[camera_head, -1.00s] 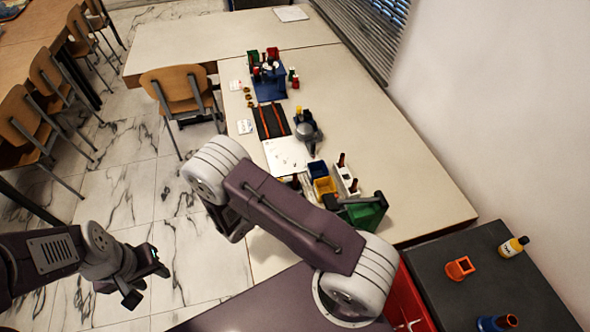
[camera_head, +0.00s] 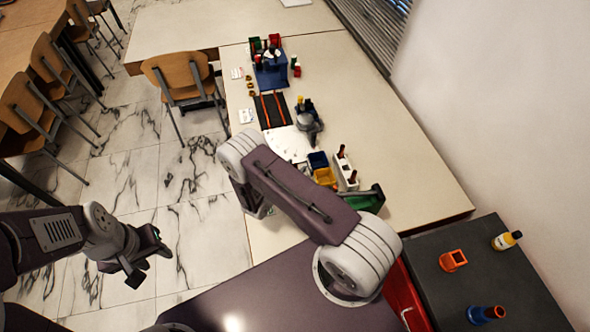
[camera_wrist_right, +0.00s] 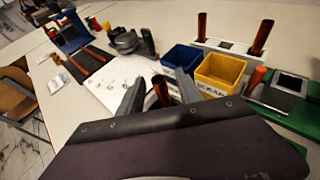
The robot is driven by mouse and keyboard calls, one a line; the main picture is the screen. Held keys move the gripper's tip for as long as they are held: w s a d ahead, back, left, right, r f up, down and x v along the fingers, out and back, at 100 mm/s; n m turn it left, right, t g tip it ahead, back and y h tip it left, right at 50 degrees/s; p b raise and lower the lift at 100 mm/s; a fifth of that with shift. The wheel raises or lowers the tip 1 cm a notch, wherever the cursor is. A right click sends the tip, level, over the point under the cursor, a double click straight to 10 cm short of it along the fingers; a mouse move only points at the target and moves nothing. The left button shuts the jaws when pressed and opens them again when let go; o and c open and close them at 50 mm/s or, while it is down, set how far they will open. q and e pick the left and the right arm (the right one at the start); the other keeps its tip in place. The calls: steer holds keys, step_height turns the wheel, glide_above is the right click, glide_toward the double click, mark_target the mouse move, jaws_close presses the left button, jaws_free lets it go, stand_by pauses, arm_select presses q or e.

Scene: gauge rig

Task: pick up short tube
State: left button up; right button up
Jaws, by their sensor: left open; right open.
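In the right wrist view, a short reddish-brown tube (camera_wrist_right: 161,91) stands between the two fingers of my right gripper (camera_wrist_right: 157,92), which is open. Its lower end is hidden behind the gripper body, and I cannot tell whether a finger touches it. Two longer-looking brown tubes (camera_wrist_right: 201,27) (camera_wrist_right: 262,37) stand upright in a white rack (camera_wrist_right: 228,48). Another orange-red tube (camera_wrist_right: 256,79) stands by a grey square-holed block (camera_wrist_right: 291,84). In the head view my right forearm hides the right gripper. My left gripper (camera_head: 146,262) is open, empty and over the floor, away from the table.
A blue bin (camera_wrist_right: 183,57) and a yellow bin (camera_wrist_right: 219,72) stand close to the right gripper. A white sheet (camera_head: 288,143) and a dark grey device (camera_head: 308,124) lie beyond. A dark side table (camera_head: 490,270) holds an orange holder (camera_head: 453,260) and a bottle (camera_head: 507,240).

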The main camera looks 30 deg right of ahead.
steer(key=shift+w+d+f, duration=0.15)
jaws_close()
step_height(320, 180, up, 10)
steer(key=shift+f+b, duration=0.2)
steer(key=shift+b, duration=0.1)
steer(key=shift+r, duration=0.3)
